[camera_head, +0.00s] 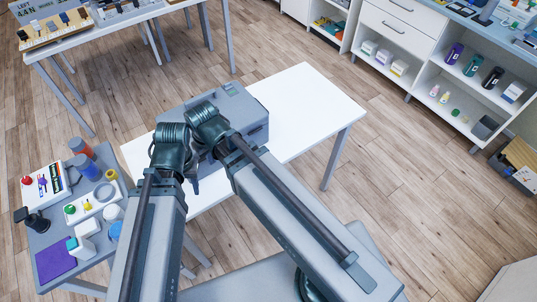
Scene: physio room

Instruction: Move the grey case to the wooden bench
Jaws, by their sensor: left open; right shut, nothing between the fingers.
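The grey case (236,104) lies on the white table (310,100) ahead of me, towards the table's left part. Its near left part is hidden behind my arms. My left gripper (195,186) is open, low in front of the case by the table's near edge, and mostly hidden by my arm. My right gripper (205,155) is shut and empty, close to the case's near side; whether it touches the case I cannot tell. No clearly wooden bench shows in this view.
A grey side table (45,262) at the left holds bottles, tape and boxes. Another table (100,24) with trays stands at the far left. White shelves (400,35) line the back right. The white table's right part and the wooden floor (420,180) at right are clear.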

